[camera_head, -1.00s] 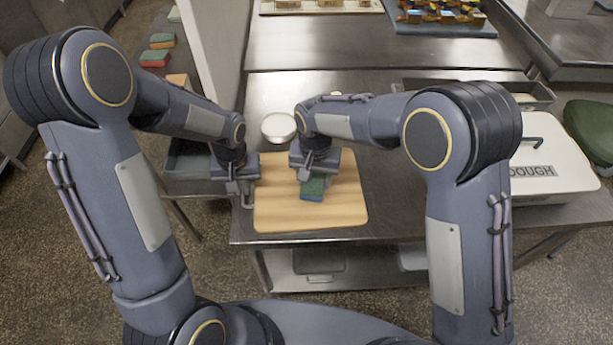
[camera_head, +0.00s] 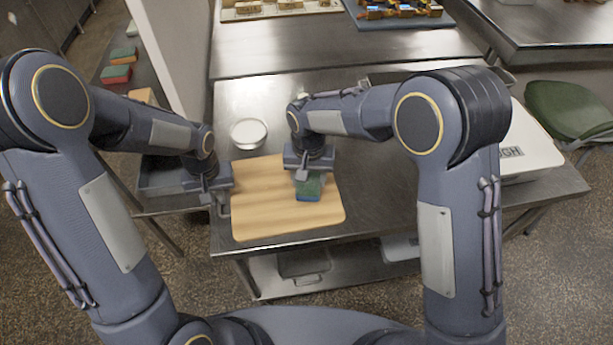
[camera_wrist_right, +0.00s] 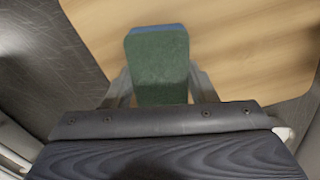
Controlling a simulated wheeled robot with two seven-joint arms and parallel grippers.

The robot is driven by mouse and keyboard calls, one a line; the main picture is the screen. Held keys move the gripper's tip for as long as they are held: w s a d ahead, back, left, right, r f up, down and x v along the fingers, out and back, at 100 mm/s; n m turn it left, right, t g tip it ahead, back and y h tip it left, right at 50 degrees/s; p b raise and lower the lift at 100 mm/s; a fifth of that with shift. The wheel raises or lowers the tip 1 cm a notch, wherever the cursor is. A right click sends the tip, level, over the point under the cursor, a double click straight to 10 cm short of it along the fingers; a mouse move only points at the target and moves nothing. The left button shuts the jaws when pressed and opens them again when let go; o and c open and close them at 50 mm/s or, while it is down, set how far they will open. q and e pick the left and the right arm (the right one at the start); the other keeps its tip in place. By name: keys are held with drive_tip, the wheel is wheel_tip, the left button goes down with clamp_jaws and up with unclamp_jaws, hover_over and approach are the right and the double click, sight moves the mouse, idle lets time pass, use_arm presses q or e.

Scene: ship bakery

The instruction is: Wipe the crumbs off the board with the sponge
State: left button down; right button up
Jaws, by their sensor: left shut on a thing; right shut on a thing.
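The wooden board (camera_head: 262,215) lies on the steel table and also shows in the right wrist view (camera_wrist_right: 245,55). My right gripper (camera_head: 308,178) is shut on a green and blue sponge (camera_head: 308,192), held over the right part of the board. In the right wrist view the sponge (camera_wrist_right: 158,62) sits between the fingers, green face up. I cannot tell whether it touches the board. My left gripper (camera_head: 222,203) is at the board's left edge, shut on that edge as far as I can see. I cannot make out crumbs on the board.
A round white bowl (camera_head: 248,132) stands behind the board. A white dough box (camera_head: 530,150) is at the right, partly behind my right arm. Coloured sponges (camera_head: 117,73) lie on a side shelf at the left. Bare table lies to the board's right.

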drive_tip(key=shift+r, duration=3)
use_arm(q)
drive_tip(key=c, duration=1.5)
unclamp_jaws()
drive_tip(key=shift+r, duration=0.1)
wheel_tip(320, 180, up, 12)
drive_tip(key=shift+f, duration=0.1)
use_arm(e)
drive_tip(key=shift+f, duration=0.1)
